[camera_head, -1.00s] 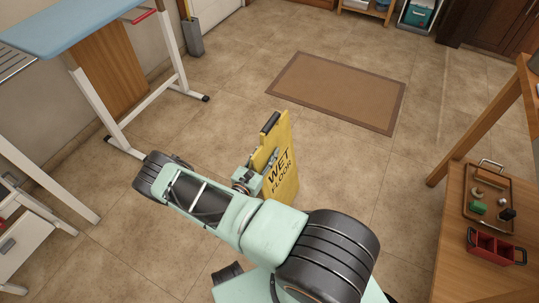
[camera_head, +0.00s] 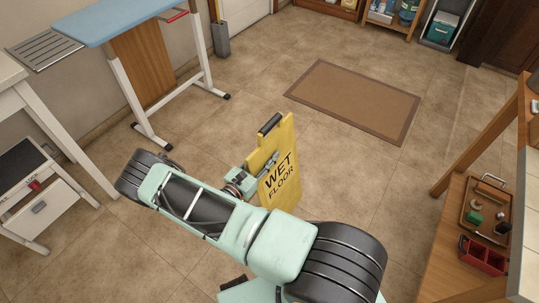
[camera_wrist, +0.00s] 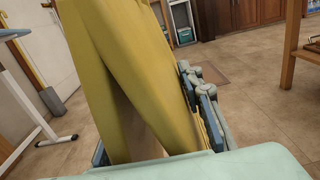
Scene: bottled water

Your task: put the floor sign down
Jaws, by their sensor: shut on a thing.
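The yellow floor sign (camera_head: 279,185) reads "WET FLOOR" and has a black handle at its top. It is upright in the middle of the head view, in front of the brown mat. My gripper (camera_head: 258,170) is shut on the sign from its left side. In the wrist view the sign (camera_wrist: 135,75) fills the middle, with a finger of my gripper showing along its right side. The sign's lower edge is partly hidden behind my arm, and I cannot tell whether it touches the floor.
A brown mat (camera_head: 354,100) lies on the tiled floor beyond the sign. An ironing board (camera_head: 120,20) stands at the left, near a white table (camera_head: 50,115). A wooden table (camera_head: 450,225) with a tray (camera_head: 485,208) and a red caddy (camera_head: 482,255) is at the right. Floor between them is open.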

